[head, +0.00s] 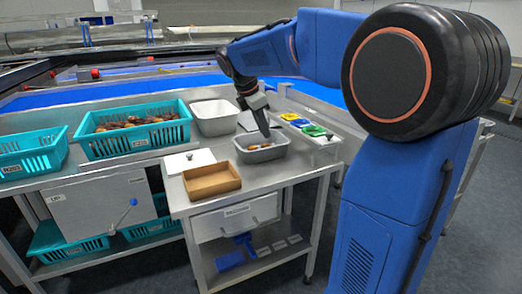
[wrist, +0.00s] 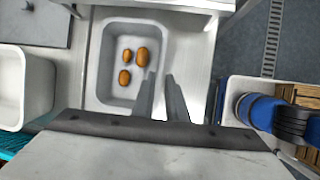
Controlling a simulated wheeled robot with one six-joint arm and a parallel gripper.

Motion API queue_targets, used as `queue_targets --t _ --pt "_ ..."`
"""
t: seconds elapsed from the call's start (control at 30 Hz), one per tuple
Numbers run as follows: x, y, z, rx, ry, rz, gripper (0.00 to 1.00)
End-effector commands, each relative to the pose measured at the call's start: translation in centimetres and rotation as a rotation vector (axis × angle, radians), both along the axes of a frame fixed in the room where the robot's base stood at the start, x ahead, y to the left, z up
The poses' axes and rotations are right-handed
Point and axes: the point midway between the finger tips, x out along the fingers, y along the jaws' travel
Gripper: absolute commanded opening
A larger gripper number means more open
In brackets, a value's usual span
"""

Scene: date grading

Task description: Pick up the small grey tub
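The small grey tub (head: 264,156) stands on the steel bench and holds a few brown dates. In the wrist view the tub (wrist: 92,70) shows three dates on its floor. My gripper (head: 266,134) points down at the tub in the head view. In the wrist view my gripper (wrist: 161,76) has its two fingers apart, with a gap between them. The left finger overlaps the tub's inside and the right finger lies outside its right wall. I cannot tell whether either finger touches the wall.
A larger white tub (head: 214,121) stands behind left. Colored cards (head: 302,124) lie to the right. A teal crate of dates (head: 134,143) is on the left bench.

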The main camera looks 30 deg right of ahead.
Motion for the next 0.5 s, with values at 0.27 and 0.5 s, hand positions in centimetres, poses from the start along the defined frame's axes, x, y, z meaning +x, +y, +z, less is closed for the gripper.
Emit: queue_targets --t 0.27,0.5 --pt "0.4 -1.7 -4.0 0.000 0.001 -0.002 0.12" --pt "0.6 -2.1 -5.2 0.001 0.000 0.000 0.12"
